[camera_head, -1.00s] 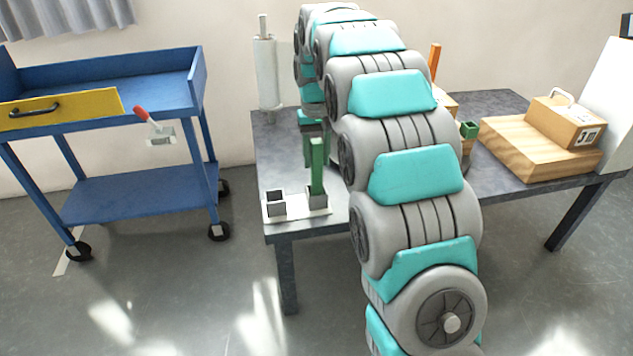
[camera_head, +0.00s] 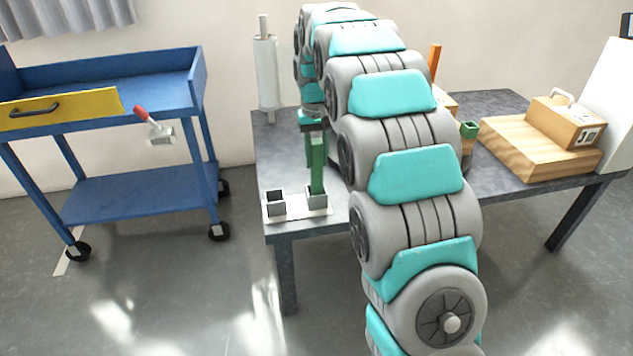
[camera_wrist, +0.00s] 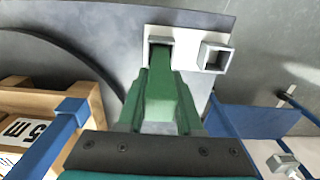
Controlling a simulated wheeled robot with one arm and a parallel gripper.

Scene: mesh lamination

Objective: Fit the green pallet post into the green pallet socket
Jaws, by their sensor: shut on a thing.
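The green post (camera_head: 317,172) is upright at the front left of the table. My gripper (camera_wrist: 162,103) is shut on its upper part; in the head view my arm partly hides the gripper. The post's lower end meets the right one of two grey square sockets (camera_head: 317,199). In the wrist view the post (camera_wrist: 160,85) runs to the mouth of that socket (camera_wrist: 162,33); how deep it sits I cannot tell. The left socket (camera_head: 276,202) is empty and open. Both stand on a white plate (camera_head: 299,213).
A white roll (camera_head: 267,73) stands at the table's back left. Wooden boxes (camera_head: 540,150) and a small green block (camera_head: 468,130) are right of my arm.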

